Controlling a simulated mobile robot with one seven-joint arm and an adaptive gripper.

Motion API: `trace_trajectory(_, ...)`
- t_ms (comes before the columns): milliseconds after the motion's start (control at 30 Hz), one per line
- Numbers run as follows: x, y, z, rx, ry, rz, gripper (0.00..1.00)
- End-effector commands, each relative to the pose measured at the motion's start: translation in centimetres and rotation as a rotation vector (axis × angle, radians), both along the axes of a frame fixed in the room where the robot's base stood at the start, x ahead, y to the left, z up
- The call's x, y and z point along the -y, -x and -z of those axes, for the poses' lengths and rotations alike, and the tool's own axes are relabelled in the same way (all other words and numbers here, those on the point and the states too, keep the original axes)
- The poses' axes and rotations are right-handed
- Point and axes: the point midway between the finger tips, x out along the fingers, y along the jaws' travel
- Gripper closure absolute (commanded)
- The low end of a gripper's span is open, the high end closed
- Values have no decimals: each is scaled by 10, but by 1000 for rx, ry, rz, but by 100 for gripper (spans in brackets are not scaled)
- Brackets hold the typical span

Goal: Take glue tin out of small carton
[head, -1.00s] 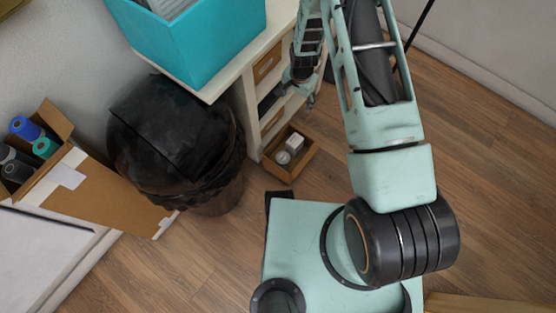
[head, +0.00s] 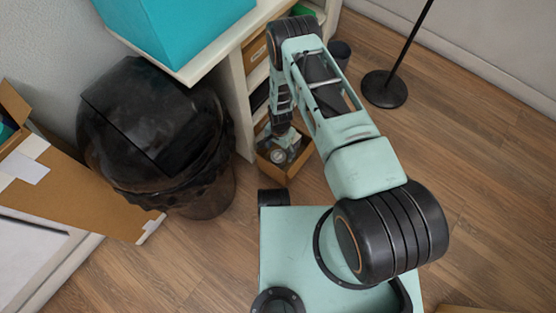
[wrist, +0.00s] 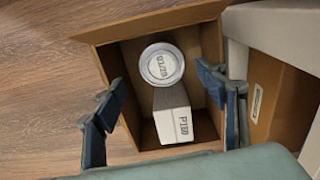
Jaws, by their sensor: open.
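The small carton (wrist: 135,28) is an open brown box on the wooden floor; it also shows in the head view (head: 293,168), partly hidden by my arm. The glue tin (wrist: 162,65) is round with a pale printed lid and stands upright inside the carton, towards its far wall in the wrist view. A white box with printed letters (wrist: 173,124) stands right in front of the tin. My gripper (wrist: 168,98) is open, with its fingers at the left and right of the carton's opening. It is not touching the tin. In the head view my gripper is over the carton.
A shelf unit (head: 236,88) stands close beside the carton, its side panel very near on the right in the wrist view (wrist: 237,62). A black bin (head: 160,130) is to the left. The floor (head: 470,170) is clear to the right, up to a black stand (head: 384,89).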

Motion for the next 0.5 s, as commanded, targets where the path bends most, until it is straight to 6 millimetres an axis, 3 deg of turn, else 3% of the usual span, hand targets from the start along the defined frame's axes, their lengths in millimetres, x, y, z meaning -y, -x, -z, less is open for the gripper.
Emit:
trace_trajectory(300, -6, 2, 44, 0, 0, 0, 34)
trace_trajectory(500, -6, 1, 50, 1, 0, -1, 34)
